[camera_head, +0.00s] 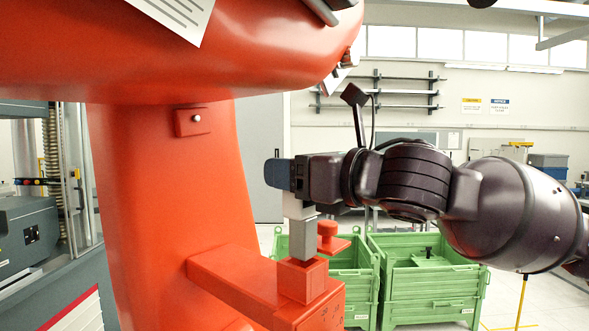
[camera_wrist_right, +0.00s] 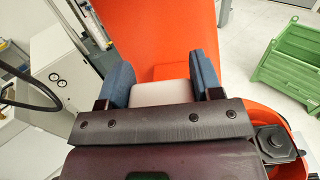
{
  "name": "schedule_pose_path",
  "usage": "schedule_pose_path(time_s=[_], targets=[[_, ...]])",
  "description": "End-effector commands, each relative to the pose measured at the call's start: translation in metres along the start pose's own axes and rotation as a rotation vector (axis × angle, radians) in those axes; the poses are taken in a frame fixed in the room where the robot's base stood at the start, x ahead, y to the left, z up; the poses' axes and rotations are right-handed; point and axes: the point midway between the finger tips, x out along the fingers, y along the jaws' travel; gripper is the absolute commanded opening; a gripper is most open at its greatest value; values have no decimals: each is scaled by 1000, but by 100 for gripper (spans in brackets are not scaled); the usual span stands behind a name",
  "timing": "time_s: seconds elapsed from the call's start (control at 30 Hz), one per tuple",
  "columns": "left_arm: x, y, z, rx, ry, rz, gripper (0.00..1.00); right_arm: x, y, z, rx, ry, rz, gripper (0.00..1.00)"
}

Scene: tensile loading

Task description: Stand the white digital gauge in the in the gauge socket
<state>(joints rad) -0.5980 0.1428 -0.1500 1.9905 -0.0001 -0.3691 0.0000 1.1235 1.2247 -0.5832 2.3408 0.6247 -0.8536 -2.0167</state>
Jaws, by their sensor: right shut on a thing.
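The white digital gauge (camera_head: 302,238) is upright in the head view, a pale block with a narrower lower part. My right gripper (camera_head: 279,174) comes in from the right and is shut on its upper part. In the right wrist view the pale gauge (camera_wrist_right: 160,93) sits between the two blue fingers. The gauge socket (camera_head: 303,284) is a red square block with an open top on the red machine's arm. The gauge's lower end is at the socket's opening; I cannot tell how deep it reaches. My left gripper is out of view.
The large red machine column (camera_head: 170,190) stands just left of the gripper, with its overhanging head above. A red knob (camera_head: 328,240) stands behind the socket. Green crates (camera_head: 430,290) are on the floor beyond. A grey testing machine (camera_head: 30,240) is at left.

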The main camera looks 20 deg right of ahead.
Motion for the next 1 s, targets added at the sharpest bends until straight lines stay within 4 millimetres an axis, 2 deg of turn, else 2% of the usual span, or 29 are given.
schedule_pose_path(time_s=[1.0], targets=[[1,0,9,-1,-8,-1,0,0,0,-12,0,-1,0,32]])
